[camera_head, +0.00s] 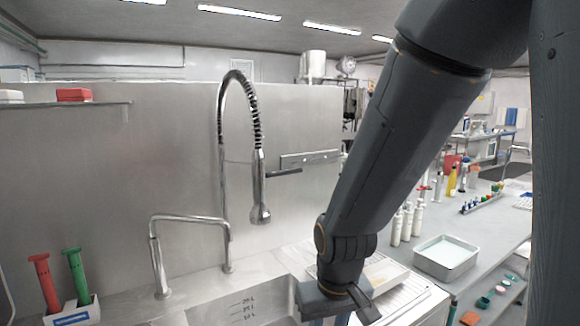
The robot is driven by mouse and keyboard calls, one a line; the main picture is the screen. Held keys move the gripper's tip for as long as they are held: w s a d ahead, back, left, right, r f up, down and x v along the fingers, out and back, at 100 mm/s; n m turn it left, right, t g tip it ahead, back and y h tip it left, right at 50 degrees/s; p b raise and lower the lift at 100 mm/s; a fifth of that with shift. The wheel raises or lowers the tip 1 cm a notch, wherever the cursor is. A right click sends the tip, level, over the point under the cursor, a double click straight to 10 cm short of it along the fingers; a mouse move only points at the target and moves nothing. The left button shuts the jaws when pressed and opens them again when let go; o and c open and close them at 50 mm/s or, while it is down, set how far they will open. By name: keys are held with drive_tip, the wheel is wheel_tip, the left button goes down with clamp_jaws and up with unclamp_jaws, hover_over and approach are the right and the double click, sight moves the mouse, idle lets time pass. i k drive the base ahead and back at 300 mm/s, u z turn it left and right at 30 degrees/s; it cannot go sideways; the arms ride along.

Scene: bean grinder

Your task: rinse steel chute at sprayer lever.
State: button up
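The sprayer (260,190) hangs nozzle-down from a spring-wrapped gooseneck in front of the steel backsplash. Its dark sprayer lever (285,172) sticks out to the right. The steel sink (245,305), with volume marks on its wall, lies below at the bottom of the picture. My gripper (345,306) is low at the bottom centre, right of the sprayer and well below it, by the sink's right edge. The picture's lower edge cuts it off, and I cannot tell whether it is open or shut. I cannot make out the steel chute.
A bent steel pipe (188,218) stands behind the sink. A holder (75,315) with red and green handled tools is at the lower left. A ribbed drainboard (412,292) lies right of my gripper. White bottles (407,222) and a metal tray (446,262) stand farther right.

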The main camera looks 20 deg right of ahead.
sight(292, 172)
drive_tip(key=z, duration=0.55)
drive_tip(key=k, duration=1.25)
drive_tip(key=z, duration=1.15)
drive_tip(key=i, duration=1.45)
drive_tip(key=u, duration=0.85)
drive_tip(key=i, duration=0.8)
drive_tip(key=u, duration=0.9)
